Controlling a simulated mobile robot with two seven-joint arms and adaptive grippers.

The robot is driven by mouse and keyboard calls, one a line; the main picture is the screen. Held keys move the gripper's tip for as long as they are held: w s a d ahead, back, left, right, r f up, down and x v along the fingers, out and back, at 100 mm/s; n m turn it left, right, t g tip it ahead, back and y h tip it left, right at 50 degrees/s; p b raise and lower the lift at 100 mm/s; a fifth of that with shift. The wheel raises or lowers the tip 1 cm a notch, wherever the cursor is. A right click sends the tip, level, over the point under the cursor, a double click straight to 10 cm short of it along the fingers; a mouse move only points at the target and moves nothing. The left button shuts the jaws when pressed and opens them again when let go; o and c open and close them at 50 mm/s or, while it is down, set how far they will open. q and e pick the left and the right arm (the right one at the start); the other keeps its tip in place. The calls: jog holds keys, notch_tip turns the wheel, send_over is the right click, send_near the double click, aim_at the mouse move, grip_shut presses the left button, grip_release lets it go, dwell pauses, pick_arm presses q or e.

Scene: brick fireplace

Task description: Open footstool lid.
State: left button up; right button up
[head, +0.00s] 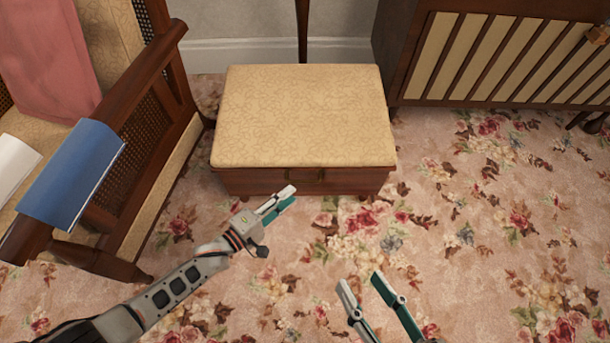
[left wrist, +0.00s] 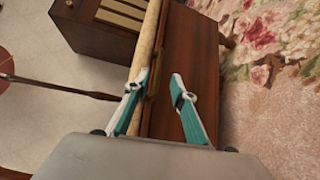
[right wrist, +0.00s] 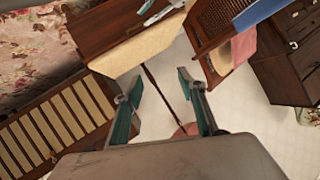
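The footstool (head: 303,180) stands against the wall, a wooden box with a cream patterned padded lid (head: 303,115). The lid lies flat and closed. A small handle (head: 307,175) is at the middle of its front. My left gripper (head: 287,197) is in front of the footstool, low and left of the handle. In the left wrist view its fingers (left wrist: 160,76) are apart with nothing between them, close to the wooden front (left wrist: 195,50) and lid edge (left wrist: 152,40). Contact is unclear. My right gripper (head: 360,279) is open and empty over the carpet, nearer me.
A wooden armchair (head: 140,185) with a blue book (head: 75,172) on its arm stands left of the footstool. A slatted wooden cabinet (head: 500,60) stands at the back right. The floral carpet (head: 480,230) is clear at the front and right.

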aim_at(305, 181)
pick_arm(q)
jog(key=shift+b+x, duration=1.45)
jog(key=shift+x, duration=2.5)
pick_arm(e)
jog(key=shift+s+a+m+t, duration=0.2)
jog(key=shift+a+m, duration=0.5)
jog(key=shift+m, duration=0.3)
jog(key=shift+s+a+m+t, duration=0.1)
jog(key=shift+s+a+m, duration=0.1)
jog(key=shift+a+m, duration=0.65)
pick_arm(q)
jog(key=shift+w+r, duration=0.1)
grip_shut()
pick_arm(e)
jog(key=shift+d+f, duration=0.1)
jog(key=shift+d, duration=0.05)
